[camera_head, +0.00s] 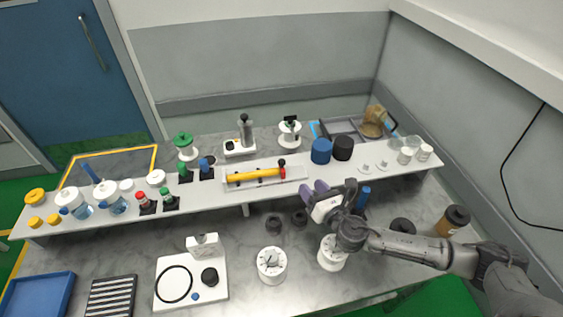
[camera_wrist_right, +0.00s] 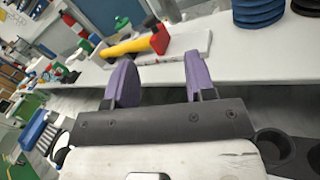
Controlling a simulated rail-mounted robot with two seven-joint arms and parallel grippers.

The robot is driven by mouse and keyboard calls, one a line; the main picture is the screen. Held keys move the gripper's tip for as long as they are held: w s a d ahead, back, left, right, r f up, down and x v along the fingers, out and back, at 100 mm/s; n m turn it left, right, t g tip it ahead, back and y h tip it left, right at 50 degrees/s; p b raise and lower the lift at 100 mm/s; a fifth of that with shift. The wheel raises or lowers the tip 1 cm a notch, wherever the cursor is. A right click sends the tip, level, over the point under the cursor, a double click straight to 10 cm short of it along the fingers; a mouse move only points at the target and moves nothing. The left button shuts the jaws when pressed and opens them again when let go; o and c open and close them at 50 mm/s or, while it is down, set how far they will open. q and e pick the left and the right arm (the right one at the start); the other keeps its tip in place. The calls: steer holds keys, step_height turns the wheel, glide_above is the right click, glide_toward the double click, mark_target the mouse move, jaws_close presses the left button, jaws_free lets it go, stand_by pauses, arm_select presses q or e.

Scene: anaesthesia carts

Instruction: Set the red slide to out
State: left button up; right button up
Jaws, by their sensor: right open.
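The red slide (camera_head: 281,163) sits at the right end of a yellow bar on a white base (camera_head: 295,172), on the raised white shelf. In the right wrist view the red slide (camera_wrist_right: 159,40) shows at the near end of the yellow bar (camera_wrist_right: 125,46), beyond the fingertips. A small dark knob sits at the slide. My right gripper (camera_head: 315,191) is at the shelf's front edge, right of and nearer than the slide. Its purple fingers are apart, with nothing between them in the right wrist view (camera_wrist_right: 160,60). My left gripper is not in view.
Blue (camera_head: 321,151) and black (camera_head: 342,148) round stacks stand behind and right of the gripper. A blue upright piece (camera_head: 363,197) is close to my right wrist. White dials (camera_head: 271,264) stand on the counter below. Small red and green-topped items (camera_head: 169,202) stand left of the slide base.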

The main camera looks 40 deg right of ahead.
mark_target(284, 164)
steer(key=w+n, duration=0.1)
steer(key=w, duration=0.3)
steer(key=w+n, duration=0.1)
steer(key=w, duration=0.4)
steer(key=w+n+y, duration=0.1)
steer(key=w+n, duration=0.1)
steer(key=w, duration=0.2)
steer(key=shift+w+b, duration=0.3)
steer(key=shift+w, duration=0.1)
jaws_close()
stand_by(0.3)
